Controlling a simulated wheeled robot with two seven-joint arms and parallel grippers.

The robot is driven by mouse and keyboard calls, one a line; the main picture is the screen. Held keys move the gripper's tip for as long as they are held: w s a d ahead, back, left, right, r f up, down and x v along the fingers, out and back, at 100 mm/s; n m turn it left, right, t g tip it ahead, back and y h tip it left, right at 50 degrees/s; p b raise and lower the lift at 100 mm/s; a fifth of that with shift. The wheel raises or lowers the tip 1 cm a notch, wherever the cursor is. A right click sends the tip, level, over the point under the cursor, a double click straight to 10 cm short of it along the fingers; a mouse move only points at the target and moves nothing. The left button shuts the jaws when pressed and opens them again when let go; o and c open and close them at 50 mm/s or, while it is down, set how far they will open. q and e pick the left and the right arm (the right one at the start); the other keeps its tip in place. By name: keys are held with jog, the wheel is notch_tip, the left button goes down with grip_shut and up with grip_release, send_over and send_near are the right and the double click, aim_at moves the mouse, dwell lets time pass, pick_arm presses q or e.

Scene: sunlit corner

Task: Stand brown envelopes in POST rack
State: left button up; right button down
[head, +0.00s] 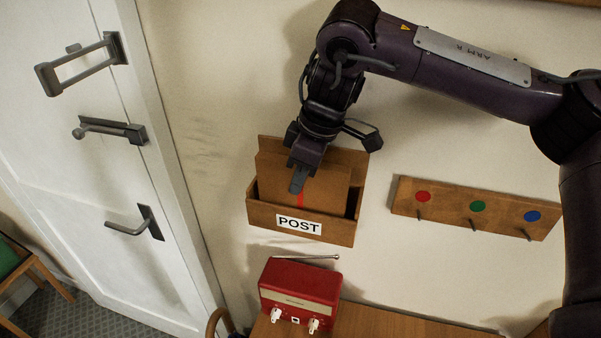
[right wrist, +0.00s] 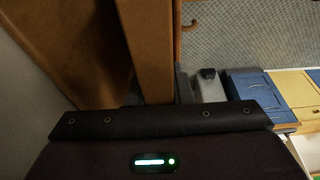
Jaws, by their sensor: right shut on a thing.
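The POST rack (head: 257,214) is a brown wooden wall box with a white POST label, in the middle of the head view. A brown envelope (head: 328,186) with a red stripe stands upright in it, its lower part hidden behind the rack's front. My right gripper (head: 298,184) points down at the envelope's top and is shut on it. In the right wrist view the envelope (right wrist: 147,45) appears nearly edge-on; another brown surface lies to its left. I cannot tell whether the envelope touches the rack's floor. My left gripper is out of view.
A red radio (head: 300,287) with a raised aerial stands on a wooden top (head: 390,323) below the rack. A board with hooks and coloured dots (head: 450,203) hangs to the right. A white door (head: 90,190) with latches and a handle is on the left.

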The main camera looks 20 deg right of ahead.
jog(key=shift+f, duration=0.35)
jog(key=c, duration=1.3)
grip_release()
jog(key=shift+r, duration=0.6)
jog(key=v, duration=1.2)
jog(key=shift+r+p, duration=0.1)
jog(key=shift+p, duration=0.3)
